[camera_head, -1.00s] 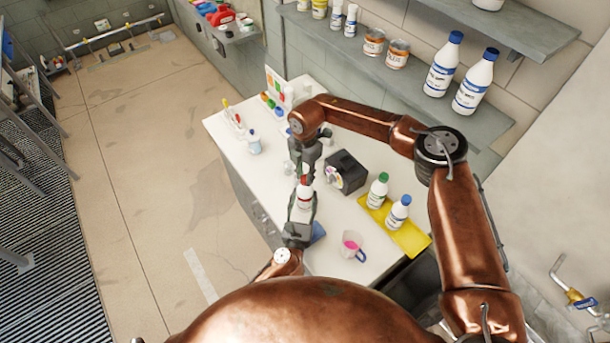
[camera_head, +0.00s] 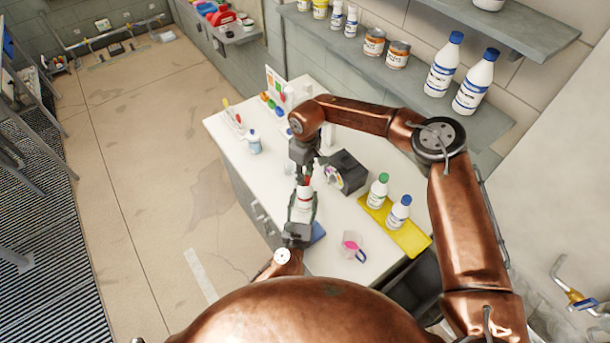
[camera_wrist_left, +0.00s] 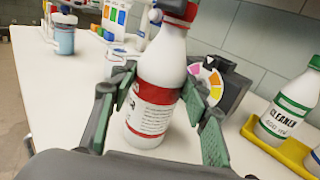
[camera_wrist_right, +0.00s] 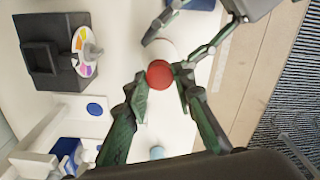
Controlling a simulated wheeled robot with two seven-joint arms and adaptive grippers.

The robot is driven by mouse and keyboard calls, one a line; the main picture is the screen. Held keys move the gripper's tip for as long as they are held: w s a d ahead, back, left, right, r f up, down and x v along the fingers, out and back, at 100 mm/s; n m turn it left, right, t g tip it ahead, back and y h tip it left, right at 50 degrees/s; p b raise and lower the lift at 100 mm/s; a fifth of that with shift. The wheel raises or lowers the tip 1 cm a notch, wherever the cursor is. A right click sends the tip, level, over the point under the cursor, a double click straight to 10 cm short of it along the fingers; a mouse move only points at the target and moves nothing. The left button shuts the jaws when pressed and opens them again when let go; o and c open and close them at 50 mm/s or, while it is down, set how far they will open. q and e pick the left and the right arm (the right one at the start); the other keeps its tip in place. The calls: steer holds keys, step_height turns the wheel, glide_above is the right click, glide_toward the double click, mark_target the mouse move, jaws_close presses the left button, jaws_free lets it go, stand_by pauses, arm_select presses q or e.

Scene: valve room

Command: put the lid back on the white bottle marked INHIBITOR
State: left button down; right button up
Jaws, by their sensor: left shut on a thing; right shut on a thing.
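The white bottle (camera_head: 302,212) with a red label stands upright in my left gripper (camera_head: 301,214), near the bench's front edge. In the left wrist view the bottle (camera_wrist_left: 150,112) is between the green-padded fingers; the label's name is not readable. My right gripper (camera_head: 304,177) is above the bottle, shut on the red lid (camera_wrist_right: 159,73). In the left wrist view the lid (camera_wrist_left: 179,10) is at the bottle's neck, partly cut off by the top edge. I cannot tell whether it is seated or only touching.
A dark box with a colour wheel (camera_head: 346,170) stands close right of the grippers. A yellow tray (camera_head: 408,238) holds a green-capped and a blue-capped bottle. A beaker with pink liquid (camera_head: 351,244) is in front.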

steer(key=o, duration=0.7)
steer(key=shift+r, duration=2.25)
steer(key=shift+c, duration=0.6)
